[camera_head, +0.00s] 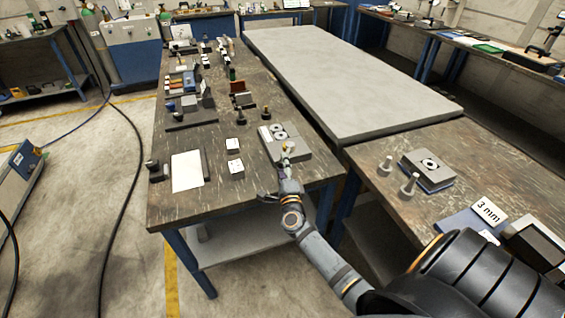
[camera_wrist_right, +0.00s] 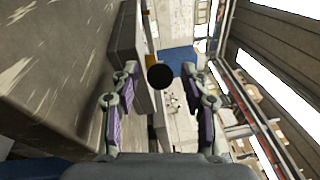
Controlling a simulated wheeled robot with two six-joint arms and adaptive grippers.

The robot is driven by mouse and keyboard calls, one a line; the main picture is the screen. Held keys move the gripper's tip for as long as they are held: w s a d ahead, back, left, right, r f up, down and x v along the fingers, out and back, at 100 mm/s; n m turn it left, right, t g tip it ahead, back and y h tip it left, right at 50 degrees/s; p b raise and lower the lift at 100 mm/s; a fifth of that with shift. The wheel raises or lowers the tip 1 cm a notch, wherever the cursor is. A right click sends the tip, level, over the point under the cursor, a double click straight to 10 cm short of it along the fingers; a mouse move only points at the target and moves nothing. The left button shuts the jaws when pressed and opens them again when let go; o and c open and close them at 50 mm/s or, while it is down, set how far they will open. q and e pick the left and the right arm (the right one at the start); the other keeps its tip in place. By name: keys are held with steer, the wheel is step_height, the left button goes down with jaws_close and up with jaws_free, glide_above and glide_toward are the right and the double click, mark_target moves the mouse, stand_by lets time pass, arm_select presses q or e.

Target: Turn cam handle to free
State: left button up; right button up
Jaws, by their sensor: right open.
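My right gripper (camera_head: 286,163) reaches the front edge of the wooden table, at a grey block (camera_head: 300,162) with ring-shaped parts on its top. In the right wrist view, my right gripper (camera_wrist_right: 159,78) is open, with its two fingers apart. A black round knob (camera_wrist_right: 160,77), which looks like the end of the cam handle, shows between the fingertips. I cannot tell whether either finger touches it. The handle's shaft and its angle are hidden behind the knob. My left gripper is not in view.
White cubes (camera_head: 233,145) and a white sheet (camera_head: 187,171) lie left of the block. Several small tools stand farther back. A grey slab-topped table (camera_head: 345,85) adjoins on the right. A right-hand table holds a block (camera_head: 428,168) and a "3 mm" card (camera_head: 488,212).

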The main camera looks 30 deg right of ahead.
steer(key=shift+w+d, duration=0.25)
steer(key=shift+w, duration=0.35)
steer(key=shift+c, duration=0.2)
jaws_close()
